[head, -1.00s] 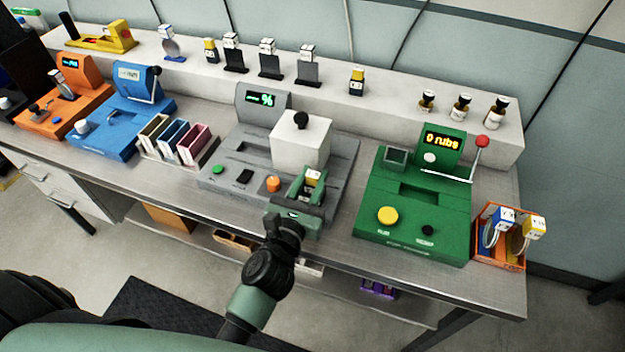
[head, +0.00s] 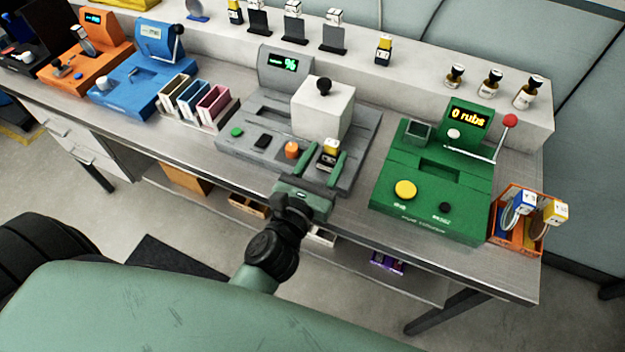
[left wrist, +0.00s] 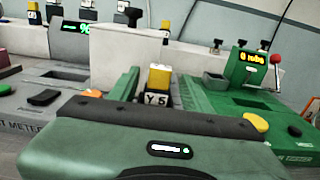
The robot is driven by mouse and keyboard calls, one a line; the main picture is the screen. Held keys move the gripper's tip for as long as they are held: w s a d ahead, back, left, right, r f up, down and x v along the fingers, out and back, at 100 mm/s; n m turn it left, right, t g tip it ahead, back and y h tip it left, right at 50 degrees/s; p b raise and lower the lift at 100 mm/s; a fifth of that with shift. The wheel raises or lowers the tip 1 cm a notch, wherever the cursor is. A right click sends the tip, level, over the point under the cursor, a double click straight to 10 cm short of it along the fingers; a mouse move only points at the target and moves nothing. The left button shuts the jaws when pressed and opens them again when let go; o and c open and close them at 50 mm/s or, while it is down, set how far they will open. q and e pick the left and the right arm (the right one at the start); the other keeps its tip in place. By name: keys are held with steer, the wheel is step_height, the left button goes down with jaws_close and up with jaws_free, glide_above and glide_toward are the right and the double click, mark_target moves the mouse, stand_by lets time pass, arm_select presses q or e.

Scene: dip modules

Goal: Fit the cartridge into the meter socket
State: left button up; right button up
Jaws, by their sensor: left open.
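The cartridge (head: 331,147) has a yellow top and a white label; the label reads "Y 5" in the left wrist view (left wrist: 158,82). It stands upright at the front right of the grey meter (head: 262,137), right of the orange button. Its lower end is hidden, so I cannot tell how deep it sits in the socket. My left gripper (head: 325,156) is open, with one finger on each side of the cartridge and its palm towards the table's front edge. My right gripper is not in view.
A white block with a black knob (head: 322,109) stands on the meter just behind the cartridge. A green tester (head: 432,200) is close on the right, with an orange bin (head: 504,228) beyond it. Coloured trays (head: 196,105) stand left. A raised shelf runs behind.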

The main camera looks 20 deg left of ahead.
arm_select(q)
steer(key=s+b, duration=0.3)
steer(key=s, duration=0.5)
steer(key=shift+s+a, duration=0.15)
steer(key=shift+s, duration=0.2)
